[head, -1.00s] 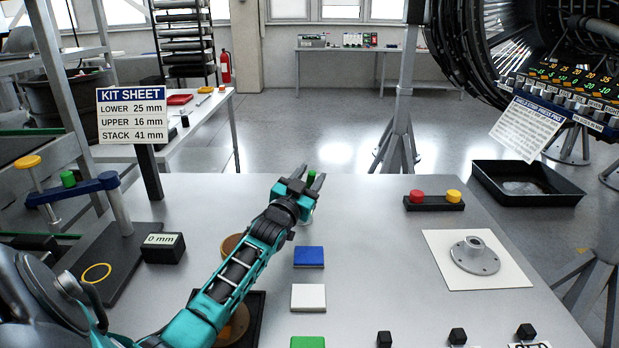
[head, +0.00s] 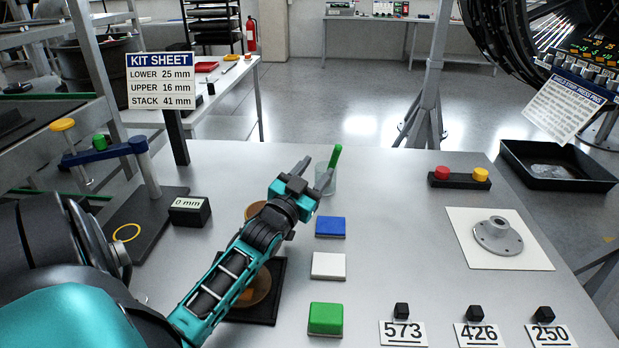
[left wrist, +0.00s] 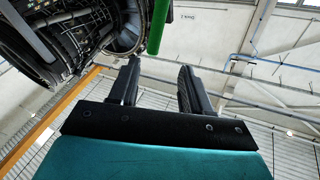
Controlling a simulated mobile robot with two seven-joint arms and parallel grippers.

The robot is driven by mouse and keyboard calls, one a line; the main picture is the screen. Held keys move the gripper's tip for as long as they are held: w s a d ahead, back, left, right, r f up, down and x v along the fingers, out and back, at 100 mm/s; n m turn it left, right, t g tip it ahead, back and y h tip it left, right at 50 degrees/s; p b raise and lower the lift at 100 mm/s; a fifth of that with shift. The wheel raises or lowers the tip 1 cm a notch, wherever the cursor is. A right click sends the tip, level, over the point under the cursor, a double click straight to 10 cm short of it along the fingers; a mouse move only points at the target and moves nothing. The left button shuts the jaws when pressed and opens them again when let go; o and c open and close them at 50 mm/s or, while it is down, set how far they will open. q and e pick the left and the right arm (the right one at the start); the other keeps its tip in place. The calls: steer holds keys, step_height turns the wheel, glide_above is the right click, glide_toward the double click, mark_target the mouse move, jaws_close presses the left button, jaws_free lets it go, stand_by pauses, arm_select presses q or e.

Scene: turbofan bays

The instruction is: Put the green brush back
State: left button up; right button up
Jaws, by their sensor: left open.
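The green brush (head: 334,157) stands tilted in a clear cup (head: 326,181) at the back middle of the table, its green handle rising above the rim. My left gripper (head: 303,172) is open and empty just left of the cup, apart from the brush as far as I can tell. In the left wrist view the green handle (left wrist: 157,26) shows beyond the open fingers (left wrist: 158,88), not between them. The brush's lower end is hard to make out inside the cup. My right gripper is not in view.
Blue (head: 330,227), white (head: 328,265) and green (head: 325,319) blocks lie in a column in front of the cup. A red and yellow button box (head: 459,178) and a flanged metal part (head: 498,236) are at right. The middle right of the table is clear.

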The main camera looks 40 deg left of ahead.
arm_select(q)
steer(key=shift+v, duration=1)
